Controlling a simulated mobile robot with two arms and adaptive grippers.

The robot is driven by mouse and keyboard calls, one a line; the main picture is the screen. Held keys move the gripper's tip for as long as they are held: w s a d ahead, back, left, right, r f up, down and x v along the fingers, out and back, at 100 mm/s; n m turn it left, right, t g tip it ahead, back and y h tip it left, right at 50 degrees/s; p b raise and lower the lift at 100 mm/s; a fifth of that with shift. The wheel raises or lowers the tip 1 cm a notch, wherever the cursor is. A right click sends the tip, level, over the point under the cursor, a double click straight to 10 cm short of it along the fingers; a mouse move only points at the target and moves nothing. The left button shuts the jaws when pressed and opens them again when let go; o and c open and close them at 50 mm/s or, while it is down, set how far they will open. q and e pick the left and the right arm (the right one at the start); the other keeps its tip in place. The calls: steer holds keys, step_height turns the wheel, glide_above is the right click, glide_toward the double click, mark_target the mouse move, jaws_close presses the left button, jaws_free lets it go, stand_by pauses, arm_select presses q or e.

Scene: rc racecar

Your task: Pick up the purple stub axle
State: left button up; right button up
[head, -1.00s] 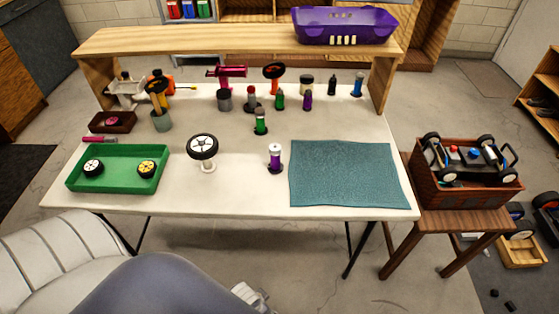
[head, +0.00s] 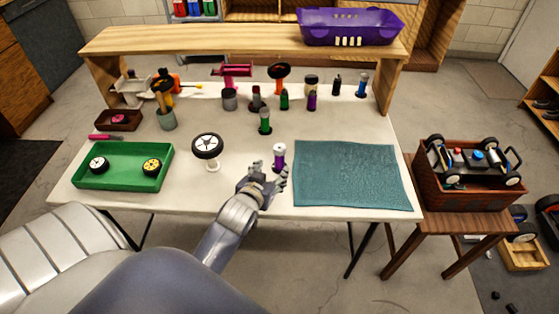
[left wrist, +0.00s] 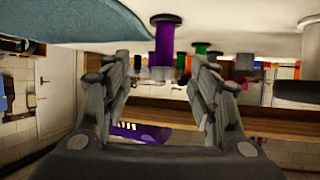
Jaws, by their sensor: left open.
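The purple stub axle (head: 279,160) stands upright on the white table, left of the teal mat, with a pale top and dark base. In the left wrist view, which looks upside down, the purple stub axle (left wrist: 165,45) hangs from the table surface at top, ahead of the fingers. My left gripper (head: 271,180) is open at the near side of the axle. In the left wrist view my left gripper (left wrist: 159,76) has its fingers spread, with the axle lined up between them and nothing held. My right gripper is not in view.
A wheel on a stand (head: 207,147) is left of the gripper. A green tray (head: 122,182) holds two small wheels. The teal mat (head: 350,175) lies right of the axle. A green axle (head: 264,122) and several other parts stand behind, under a wooden shelf (head: 240,40).

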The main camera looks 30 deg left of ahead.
mark_target(278, 158)
arm_select(q)
steer(key=w, duration=0.2)
steer(key=w+a+f, duration=0.1)
steer(key=w, duration=0.1)
steer(key=w+a, duration=0.1)
steer(key=w, duration=0.1)
steer(key=shift+a+f, duration=0.15)
steer(key=shift+a, duration=0.05)
steer(key=shift+t, duration=0.3)
steer(key=shift+f+x, duration=0.15)
steer(key=shift+x, duration=1.15)
steer(key=shift+f+x, duration=0.15)
steer(key=shift+x, duration=1.2)
steer(key=shift+s, duration=0.15)
steer(key=shift+c, duration=0.6)
steer(key=c, duration=1.1)
